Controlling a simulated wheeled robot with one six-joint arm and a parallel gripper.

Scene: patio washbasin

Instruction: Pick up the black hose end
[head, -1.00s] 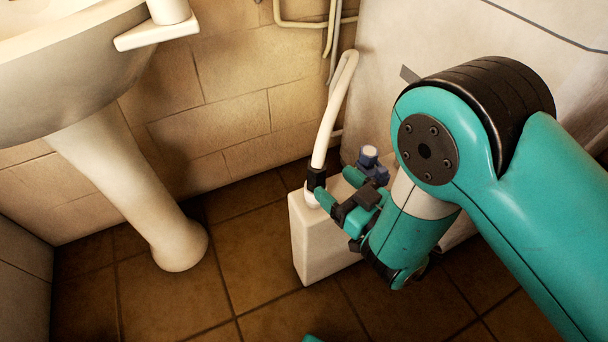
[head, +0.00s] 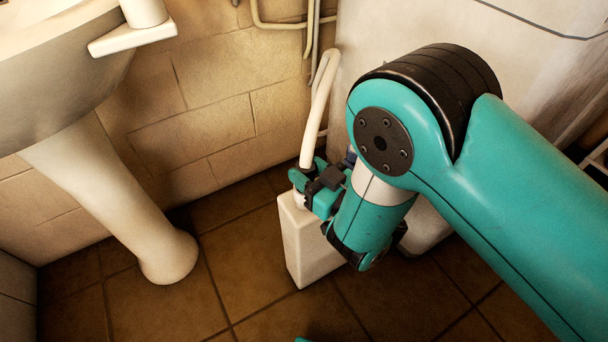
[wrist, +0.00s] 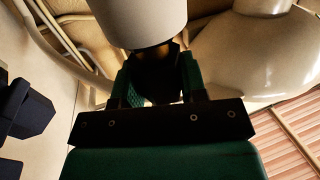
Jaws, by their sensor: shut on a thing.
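The black hose end (wrist: 158,72) sits between the two green fingers of my gripper (wrist: 157,80) in the wrist view, and the fingers are shut on it. The white hose (wrist: 140,20) continues from it, large and close to the camera. In the head view my gripper (head: 308,178) is at the lower end of the white hose (head: 320,105), just above the top of a white upright container (head: 308,245). The fingers mostly hide the black end there. I cannot tell whether the hose end is clear of the container.
A washbasin pedestal (head: 120,205) stands at the left on brown floor tiles (head: 245,270). Pipes (head: 285,24) run down the tiled wall behind. A pale cabinet-like body (head: 410,35) stands behind my arm. A dark blue part (wrist: 25,110) shows at the wrist view's left edge.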

